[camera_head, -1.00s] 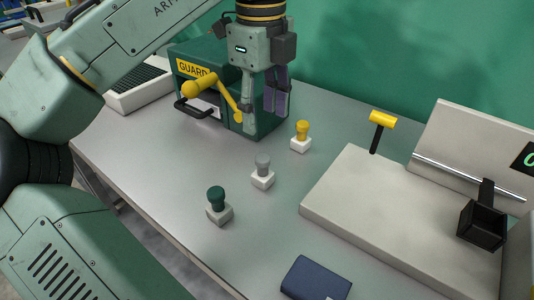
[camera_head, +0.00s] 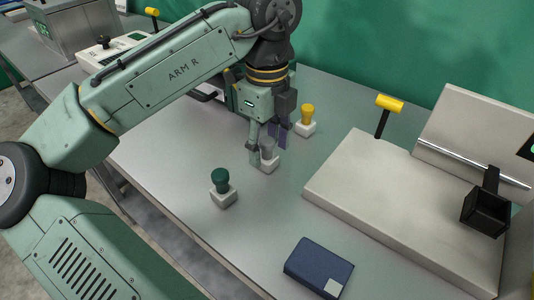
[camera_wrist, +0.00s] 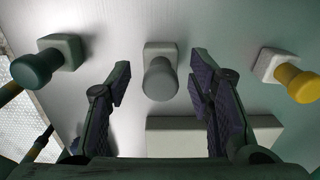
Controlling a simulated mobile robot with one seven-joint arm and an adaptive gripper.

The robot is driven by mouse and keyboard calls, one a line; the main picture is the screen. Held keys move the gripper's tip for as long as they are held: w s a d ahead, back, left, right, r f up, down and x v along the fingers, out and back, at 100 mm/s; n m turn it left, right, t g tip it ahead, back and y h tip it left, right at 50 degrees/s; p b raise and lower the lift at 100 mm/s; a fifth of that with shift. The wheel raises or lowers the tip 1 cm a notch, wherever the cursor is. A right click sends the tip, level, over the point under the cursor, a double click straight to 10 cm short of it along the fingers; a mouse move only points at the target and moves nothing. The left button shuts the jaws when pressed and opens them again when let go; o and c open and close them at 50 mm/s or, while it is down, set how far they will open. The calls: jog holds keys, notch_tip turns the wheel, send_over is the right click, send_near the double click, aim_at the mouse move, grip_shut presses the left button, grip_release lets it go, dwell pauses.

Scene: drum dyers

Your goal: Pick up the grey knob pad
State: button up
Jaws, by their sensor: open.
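The grey knob pad (camera_head: 268,155) stands upright on the table, a grey knob on a white block. It also shows in the wrist view (camera_wrist: 160,76), ahead of and between my fingers. My gripper (camera_head: 268,142) is low over the pad, pointing down, with its fingers apart and empty. In the wrist view my gripper (camera_wrist: 158,82) has one finger to each side of the knob, with gaps on both sides. Part of the knob is hidden behind a finger in the head view.
A green knob pad (camera_head: 222,186) stands to the front left and a yellow knob pad (camera_head: 306,120) to the back right. A pale raised board (camera_head: 350,190) with a yellow-handled tool (camera_head: 386,110) lies right. A blue book-like block (camera_head: 318,266) lies in front.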

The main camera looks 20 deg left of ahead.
jog(key=shift+c, duration=0.3)
grip_shut()
dwell(0.3)
